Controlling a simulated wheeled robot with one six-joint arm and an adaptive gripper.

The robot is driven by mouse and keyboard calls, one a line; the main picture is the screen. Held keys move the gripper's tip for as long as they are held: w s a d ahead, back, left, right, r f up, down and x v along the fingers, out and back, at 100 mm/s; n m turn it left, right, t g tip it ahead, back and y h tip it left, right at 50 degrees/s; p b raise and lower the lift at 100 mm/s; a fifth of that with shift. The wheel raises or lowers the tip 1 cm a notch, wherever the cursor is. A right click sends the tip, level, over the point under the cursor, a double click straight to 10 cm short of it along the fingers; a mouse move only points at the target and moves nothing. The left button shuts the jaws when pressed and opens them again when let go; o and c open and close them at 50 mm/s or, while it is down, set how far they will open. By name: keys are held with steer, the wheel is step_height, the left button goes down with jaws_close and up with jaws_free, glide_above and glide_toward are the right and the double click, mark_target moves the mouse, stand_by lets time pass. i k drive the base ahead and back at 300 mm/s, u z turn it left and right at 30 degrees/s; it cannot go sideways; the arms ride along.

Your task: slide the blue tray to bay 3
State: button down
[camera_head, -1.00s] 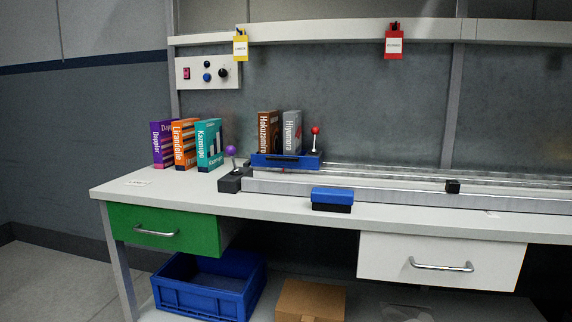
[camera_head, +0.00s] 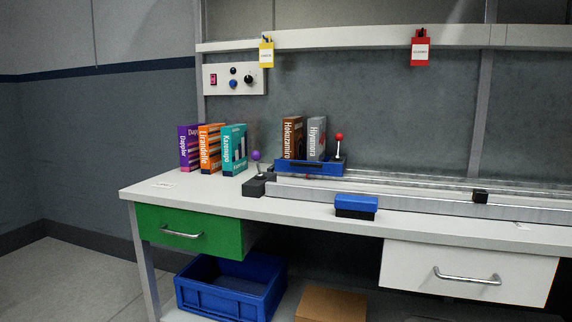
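The blue tray (camera_head: 296,167) sits at the left end of a rail (camera_head: 400,197) on the workbench. Two books stand in it, a brown one (camera_head: 292,138) and a grey one (camera_head: 316,139). A red-knobbed lever (camera_head: 339,146) rises at the tray's right end. A small black block (camera_head: 480,196) sits on the rail further right. No bay marking can be read in this view. My gripper is not in view.
Purple, orange and teal books (camera_head: 233,149) stand at the left, near a purple-knobbed lever (camera_head: 256,160). A blue-topped block (camera_head: 356,205) lies at the bench's front edge. Below are a green drawer (camera_head: 190,232), a white drawer (camera_head: 440,270) and a blue crate (camera_head: 225,305).

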mark_target(331, 166)
steer(key=u, duration=0.55)
steer(key=k, duration=0.65)
steer(key=u, duration=0.9)
steer(key=i, duration=1.4)
steer(key=z, duration=0.55)
